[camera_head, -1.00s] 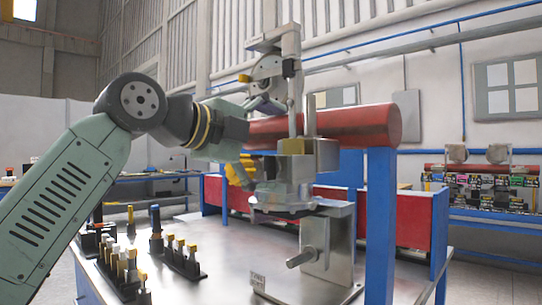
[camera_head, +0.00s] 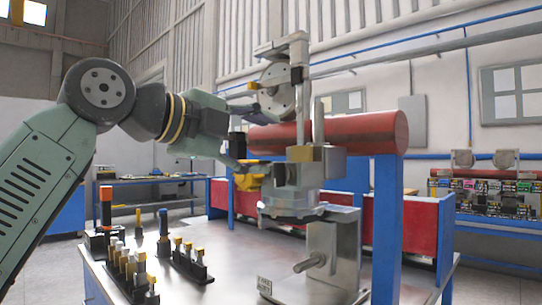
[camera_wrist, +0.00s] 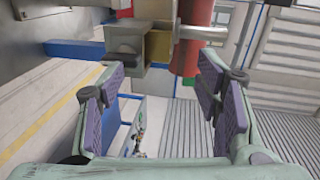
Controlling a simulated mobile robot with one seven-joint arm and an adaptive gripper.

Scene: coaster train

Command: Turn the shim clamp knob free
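A metal fixture (camera_head: 291,200) stands on the bench, with a brass-coloured block (camera_head: 304,154) on its post; that block also shows ahead of my fingers in the wrist view (camera_wrist: 157,46). A yellow part (camera_head: 250,179) sits at the fixture's left side. A grey bar-like knob (camera_head: 310,263) sticks out of the metal base block lower down. I cannot tell for sure which part is the shim clamp knob. My gripper (camera_head: 240,133) is left of the fixture post. In the wrist view my gripper (camera_wrist: 160,95) is open, with nothing between its purple pads.
A red cylinder (camera_head: 365,133) lies behind the fixture on blue supports (camera_head: 387,225). Racks of small yellow-topped pieces (camera_head: 125,268) and upright tools (camera_head: 163,232) stand on the bench's left. The bench top (camera_head: 225,270) is bare between racks and base block.

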